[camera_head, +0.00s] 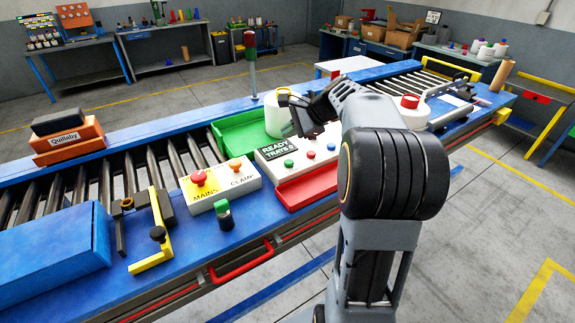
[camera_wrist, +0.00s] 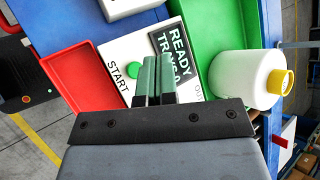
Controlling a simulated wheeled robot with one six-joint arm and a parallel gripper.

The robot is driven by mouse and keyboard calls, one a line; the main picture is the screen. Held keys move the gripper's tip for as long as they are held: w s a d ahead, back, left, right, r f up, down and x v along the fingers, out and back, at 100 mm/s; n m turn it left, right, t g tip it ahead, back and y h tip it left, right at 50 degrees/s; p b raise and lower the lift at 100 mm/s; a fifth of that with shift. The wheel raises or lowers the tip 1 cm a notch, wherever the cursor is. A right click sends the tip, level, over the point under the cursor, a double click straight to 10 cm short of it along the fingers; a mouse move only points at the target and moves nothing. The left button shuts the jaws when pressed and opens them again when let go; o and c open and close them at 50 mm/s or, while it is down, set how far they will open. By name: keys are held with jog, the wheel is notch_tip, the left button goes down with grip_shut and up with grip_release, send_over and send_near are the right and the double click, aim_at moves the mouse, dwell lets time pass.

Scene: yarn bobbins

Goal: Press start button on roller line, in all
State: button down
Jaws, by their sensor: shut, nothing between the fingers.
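A white control panel (camera_head: 268,154) labelled "READY TRAYS" sits on the blue roller line (camera_head: 130,250). The green button (camera_head: 289,163) is at its left, with a red button (camera_head: 311,154) and a blue button (camera_head: 331,146) to the right. In the wrist view the green button (camera_wrist: 133,69) is beside the word START. My gripper (camera_wrist: 157,66) is shut and empty, and its fingers overlap part of that button and the tray lettering. In the head view it is over the panel's back, partly hidden by my arm. I cannot tell whether the fingers touch the panel.
A green tray (camera_head: 232,131) and a white bobbin (camera_head: 275,115) are behind the panel. A red tray (camera_head: 303,190) lies in front. Another panel (camera_head: 247,174), marked MAINS and CLAMP, with a red knob and orange button, stands to the left. A signal post (camera_head: 251,66) rises behind.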

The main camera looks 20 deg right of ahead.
aim_at(289, 163)
jog(key=shift+f+b, duration=2.7)
jog(key=shift+f, duration=0.95)
jog(key=shift+f, duration=0.15)
jog(key=shift+f, duration=0.25)
